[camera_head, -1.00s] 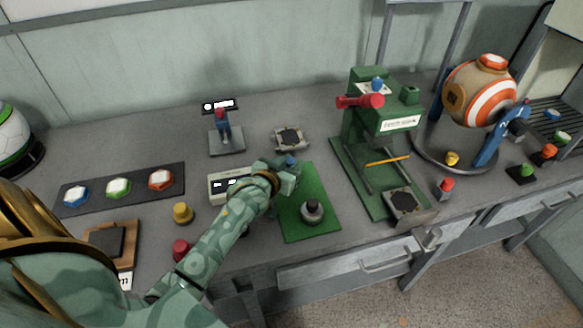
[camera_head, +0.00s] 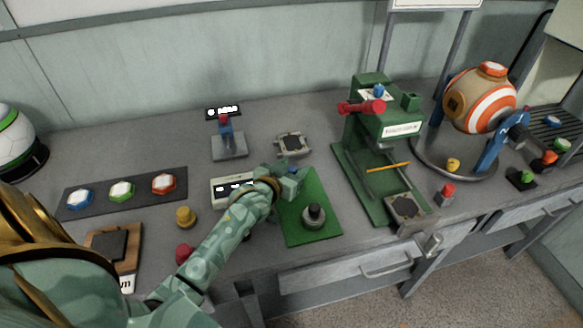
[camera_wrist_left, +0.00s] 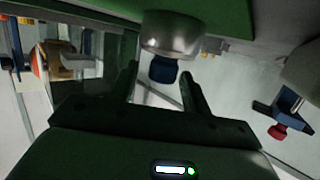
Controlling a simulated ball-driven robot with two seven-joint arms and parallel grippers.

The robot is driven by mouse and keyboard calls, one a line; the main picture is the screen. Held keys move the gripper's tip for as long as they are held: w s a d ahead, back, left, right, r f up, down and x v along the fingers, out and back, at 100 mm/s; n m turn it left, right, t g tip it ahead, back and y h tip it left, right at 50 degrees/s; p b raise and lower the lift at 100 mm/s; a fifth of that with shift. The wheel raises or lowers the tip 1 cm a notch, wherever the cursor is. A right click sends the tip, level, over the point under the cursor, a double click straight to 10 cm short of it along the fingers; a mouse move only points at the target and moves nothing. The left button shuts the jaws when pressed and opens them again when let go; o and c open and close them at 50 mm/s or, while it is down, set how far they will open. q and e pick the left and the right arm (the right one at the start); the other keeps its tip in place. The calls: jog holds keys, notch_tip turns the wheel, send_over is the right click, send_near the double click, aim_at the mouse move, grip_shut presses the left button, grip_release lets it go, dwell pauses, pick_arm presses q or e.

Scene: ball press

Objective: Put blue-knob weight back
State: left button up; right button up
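The blue-knob weight is a round grey metal body (camera_wrist_left: 172,35) with a dark blue knob (camera_wrist_left: 163,70). In the left wrist view, which looks upside down, it is at the upper middle against the green mat. My left gripper (camera_wrist_left: 161,88) is open, with one finger on each side of the knob and gaps showing on both sides. In the head view my left gripper (camera_head: 291,178) is over the back left part of the green mat (camera_head: 325,190) and hides most of the weight. My right gripper is not in view.
Another grey weight with a dark knob (camera_head: 314,215) stands on the mat close by. A white display box (camera_head: 232,188) is left of the gripper. A green press (camera_head: 376,140) stands to the right. Yellow (camera_head: 185,216) and red (camera_head: 184,253) knobbed pieces lie near my left forearm.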

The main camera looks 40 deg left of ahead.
aim_at(293, 170)
pick_arm(q)
jog(key=shift+s+d+f, duration=0.15)
jog(key=shift+f, duration=0.35)
jog(key=shift+s+d+f, duration=0.1)
jog(key=shift+s+f, duration=0.05)
jog(key=shift+f, duration=0.3)
jog(key=shift+r, duration=0.2)
jog(key=s+r+p, duration=0.2)
jog(key=s, duration=0.1)
jog(key=shift+s+d+r, duration=0.1)
jog(key=v, duration=0.2)
jog(key=p+v, duration=0.1)
jog(key=v, duration=0.1)
jog(key=p+v, duration=0.1)
jog(key=v, duration=0.2)
jog(key=shift+r, duration=0.25)
jog(key=shift+s+r, duration=0.15)
jog(key=shift+s, duration=0.35)
jog(key=shift+w, duration=0.1)
dwell(0.4)
